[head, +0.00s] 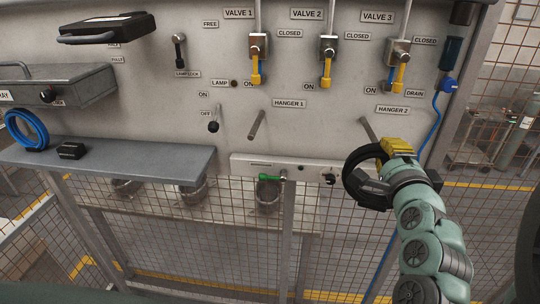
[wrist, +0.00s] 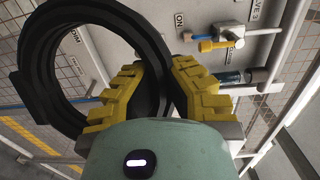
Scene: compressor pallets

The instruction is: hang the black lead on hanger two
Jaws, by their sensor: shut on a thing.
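The black lead (head: 350,184) is a thick coil in my gripper (head: 380,158), in front of the panel at the right. In the wrist view the black lead (wrist: 35,75) passes between the yellow fingers of my gripper (wrist: 160,88), which are shut on its side; its loop stands out to the left. Hanger two is a grey peg (head: 368,128) under the "HANGER 2" label (head: 392,109). The coil is below and close to the peg in the picture; the peg's lower end is partly hidden behind my gripper. I see no peg through the loop.
The hanger 1 peg (head: 257,124) is bare. Valves with yellow levers (head: 326,72) are above, and a blue hose (head: 436,118) hangs at right. A grey shelf (head: 130,160) with a blue coil (head: 24,130) is at left.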

